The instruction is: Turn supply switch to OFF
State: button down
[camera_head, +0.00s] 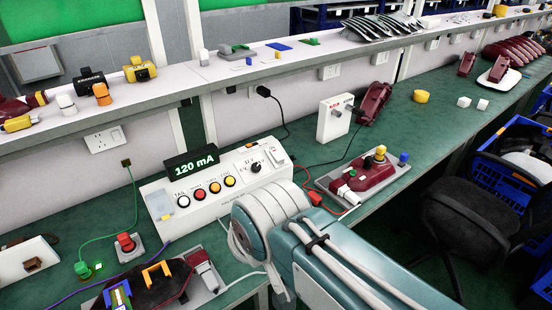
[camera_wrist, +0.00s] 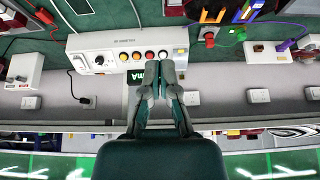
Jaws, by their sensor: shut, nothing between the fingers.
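The white supply box (camera_head: 215,190) stands on the green bench with a lit display (camera_head: 191,164) reading "120 mA". Its front has a row of coloured round buttons (camera_head: 214,188), a black rotary knob (camera_head: 256,167) and a pale switch (camera_head: 276,157) at the right end. I cannot read the labels or the switch position. In the wrist view the box (camera_wrist: 110,42) appears upside down, with the knob (camera_wrist: 100,60) left of the fingers. My gripper (camera_wrist: 159,67) is shut and empty, in front of the display and button row. Its fingers are hidden in the head view.
A red fixture (camera_head: 366,176) lies right of the box, and red and black assemblies (camera_head: 155,285) lie in front left. Cables cross the bench. A shelf (camera_head: 230,70) overhangs the back. Bare bench (camera_head: 430,125) shows at right.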

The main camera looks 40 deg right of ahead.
aim_at(277, 155)
jog(key=i+l, duration=0.1)
jog(key=l, duration=0.8)
jog(key=i+l, duration=0.1)
jog(key=l, duration=0.85)
